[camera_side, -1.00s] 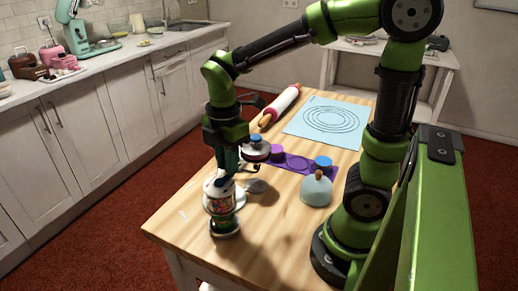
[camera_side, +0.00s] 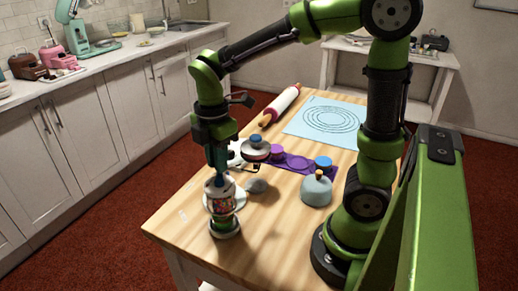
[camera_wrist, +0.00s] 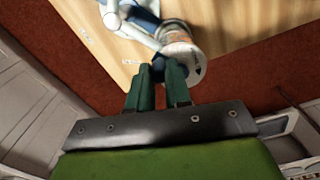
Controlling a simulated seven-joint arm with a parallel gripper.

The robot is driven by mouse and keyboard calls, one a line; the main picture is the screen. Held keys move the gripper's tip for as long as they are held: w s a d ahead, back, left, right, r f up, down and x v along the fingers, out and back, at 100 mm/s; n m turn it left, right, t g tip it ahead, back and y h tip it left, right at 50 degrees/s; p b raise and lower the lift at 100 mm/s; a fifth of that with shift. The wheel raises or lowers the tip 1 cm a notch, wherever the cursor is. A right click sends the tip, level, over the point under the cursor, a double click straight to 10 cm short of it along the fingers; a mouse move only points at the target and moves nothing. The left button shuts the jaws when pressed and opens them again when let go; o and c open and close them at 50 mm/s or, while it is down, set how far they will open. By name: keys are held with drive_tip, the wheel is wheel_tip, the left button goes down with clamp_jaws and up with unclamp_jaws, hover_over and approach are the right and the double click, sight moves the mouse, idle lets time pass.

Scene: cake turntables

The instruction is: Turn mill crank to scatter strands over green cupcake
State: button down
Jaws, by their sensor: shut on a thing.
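The mill (camera_side: 221,197) stands upright near the table's front left edge in the side view, with colourful strands showing in its clear body and a round base (camera_side: 225,230) below. My gripper (camera_side: 218,174) points down at the top of the mill. In the wrist view my green fingers (camera_wrist: 160,80) are shut on the blue crank knob (camera_wrist: 157,63), beside the mill's pale round top (camera_wrist: 184,56). I cannot make out the green cupcake; the mill and its base may hide it.
A rolling pin (camera_side: 280,105) and blue mat (camera_side: 328,120) are farther back.

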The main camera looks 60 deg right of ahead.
sight(208, 182)
drive_tip(key=shift+a, duration=0.2)
drive_tip(key=shift+w+a, duration=0.45)
drive_tip(key=shift+a, duration=0.1)
drive_tip(key=shift+w+a, duration=0.15)
drive_tip(key=shift+a, duration=0.45)
